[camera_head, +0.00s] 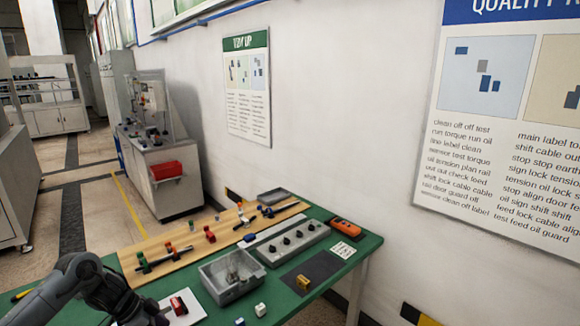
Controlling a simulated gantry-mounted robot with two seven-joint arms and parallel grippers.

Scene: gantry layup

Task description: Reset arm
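My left arm comes in at the bottom left, low over the near left corner of the green table (367,246). Its dark wrist and gripper (155,318) are at the bottom edge, close to a white plate (190,313) with a small red part (178,305). The fingertips are too dark and cut off to tell whether they are open or shut. My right gripper is not in view.
A grey bin (217,285) with parts, a grey block with dark knobs (283,241), a dark mat (304,279) and an orange device (345,227) lie on the table. A wooden board (185,252) holds several small parts. A wall stands behind.

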